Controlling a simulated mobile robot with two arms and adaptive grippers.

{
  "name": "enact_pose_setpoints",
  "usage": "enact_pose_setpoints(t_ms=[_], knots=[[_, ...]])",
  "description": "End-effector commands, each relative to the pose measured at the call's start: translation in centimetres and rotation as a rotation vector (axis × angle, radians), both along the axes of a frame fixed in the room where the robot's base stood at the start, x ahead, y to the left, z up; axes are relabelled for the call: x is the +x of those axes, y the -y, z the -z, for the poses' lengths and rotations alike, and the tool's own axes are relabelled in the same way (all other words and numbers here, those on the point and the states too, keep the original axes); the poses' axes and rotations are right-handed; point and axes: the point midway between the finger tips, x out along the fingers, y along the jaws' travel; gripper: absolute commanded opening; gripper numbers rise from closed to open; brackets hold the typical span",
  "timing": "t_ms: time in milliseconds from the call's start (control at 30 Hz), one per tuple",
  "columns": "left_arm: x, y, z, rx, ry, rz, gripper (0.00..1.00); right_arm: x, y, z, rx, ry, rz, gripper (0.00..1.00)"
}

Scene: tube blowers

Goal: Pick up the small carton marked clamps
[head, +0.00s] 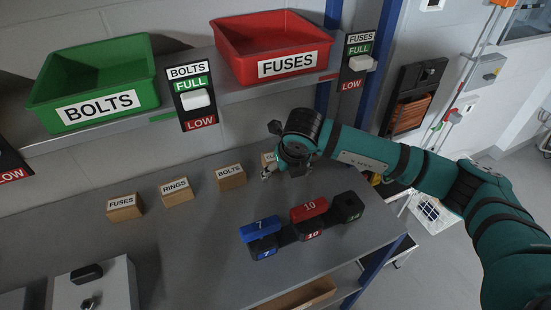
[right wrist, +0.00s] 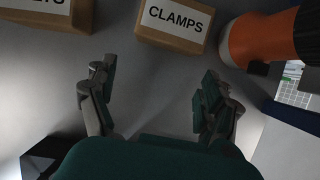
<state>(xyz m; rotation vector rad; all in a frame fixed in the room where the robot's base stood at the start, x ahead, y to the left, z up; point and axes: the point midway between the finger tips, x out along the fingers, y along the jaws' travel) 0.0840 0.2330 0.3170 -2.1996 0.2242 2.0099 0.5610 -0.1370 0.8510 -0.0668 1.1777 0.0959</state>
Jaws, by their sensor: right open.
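The small carton marked CLAMPS (right wrist: 172,38) is a brown box with a white label, at the top middle of the right wrist view. In the head view only a sliver of this carton (head: 267,159) shows, the rest hidden behind my right gripper (head: 269,174). In the right wrist view my right gripper (right wrist: 155,98) is open and empty, its two fingers spread apart. The carton lies beyond the fingertips, not between them, slightly right of the middle of the gap. My left gripper is not in view.
Cartons marked BOLTS (head: 231,178), RINGS (head: 177,191) and FUSES (head: 124,208) stand in a row to the left. Blue, red and black numbered blocks (head: 309,209) stand nearer on the bench. An orange object (right wrist: 258,40) is close right of the carton. Bins stand on the shelf above.

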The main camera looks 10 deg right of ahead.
Motion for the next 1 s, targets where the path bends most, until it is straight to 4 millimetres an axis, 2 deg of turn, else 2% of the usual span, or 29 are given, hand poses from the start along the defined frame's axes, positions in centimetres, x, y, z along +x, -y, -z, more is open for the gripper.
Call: enact_pose_setpoints(t_ms=[100,267,567,700,933,1000], knots=[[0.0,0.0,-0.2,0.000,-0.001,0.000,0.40,1.2,-0.2,0.0,0.001,0.000,0.001,0.84],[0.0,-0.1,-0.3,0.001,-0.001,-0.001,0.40,2.1,-0.3,0.0,0.001,0.000,0.002,0.84],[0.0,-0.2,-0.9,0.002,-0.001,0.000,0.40,6.1,-0.8,-0.1,0.002,0.000,0.001,0.84],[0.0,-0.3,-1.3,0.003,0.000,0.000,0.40,6.5,-0.7,1.0,0.001,-0.002,0.002,0.84],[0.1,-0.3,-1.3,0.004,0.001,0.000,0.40,6.5,-0.7,1.2,0.001,0.000,0.001,0.84],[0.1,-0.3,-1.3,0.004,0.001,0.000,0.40,6.5,-0.7,1.2,0.001,0.000,0.001,0.76]])
